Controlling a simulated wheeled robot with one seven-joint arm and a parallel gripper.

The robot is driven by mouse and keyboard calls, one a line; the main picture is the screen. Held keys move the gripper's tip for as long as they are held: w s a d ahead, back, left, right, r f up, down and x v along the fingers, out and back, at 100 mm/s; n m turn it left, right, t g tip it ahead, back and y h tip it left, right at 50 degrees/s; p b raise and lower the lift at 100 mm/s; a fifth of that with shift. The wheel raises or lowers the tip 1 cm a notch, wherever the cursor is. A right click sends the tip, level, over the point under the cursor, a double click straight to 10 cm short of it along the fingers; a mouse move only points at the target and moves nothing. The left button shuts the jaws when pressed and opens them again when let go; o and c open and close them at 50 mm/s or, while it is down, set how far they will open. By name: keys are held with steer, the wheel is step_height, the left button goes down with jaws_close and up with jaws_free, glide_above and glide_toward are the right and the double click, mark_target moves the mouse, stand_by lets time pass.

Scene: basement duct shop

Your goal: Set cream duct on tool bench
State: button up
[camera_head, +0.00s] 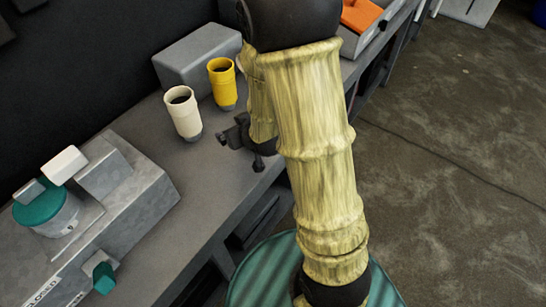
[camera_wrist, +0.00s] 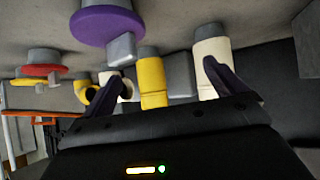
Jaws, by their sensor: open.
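A cream duct (camera_head: 184,115) with a grey collar at its base stands upright on a long grey bench (camera_head: 215,185); I cannot tell whether this is the tool bench. My gripper (camera_head: 240,136) is open and empty at the bench, to the right of the cream duct and apart from it. In the wrist view, where the scene appears upside down, the cream duct (camera_wrist: 205,48) shows partly behind the right finger of my gripper (camera_wrist: 166,72). Its far side is hidden.
A yellow duct (camera_head: 222,84) stands close beside the cream one, before a grey box (camera_head: 190,60). A grey fixture with a teal drum (camera_head: 48,208) is at the lower left. A purple disc (camera_wrist: 105,24) shows in the wrist view. Bare bench lies in front of the ducts.

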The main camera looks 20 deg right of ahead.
steer(key=s+d+r+m+g, duration=0.1)
steer(key=s+d+g, duration=0.1)
steer(key=s, duration=0.5)
steer(key=s+d+r+m+g+h, duration=0.1)
steer(key=s+d+r+g, duration=0.1)
steer(key=s+g, duration=0.3)
steer(key=s, duration=0.3)
steer(key=shift+s+r+m+g+h, duration=0.15)
steer(key=shift+r+m+g+h, duration=0.05)
steer(key=shift+m+g+h, duration=0.1)
steer(key=shift+d, duration=0.1)
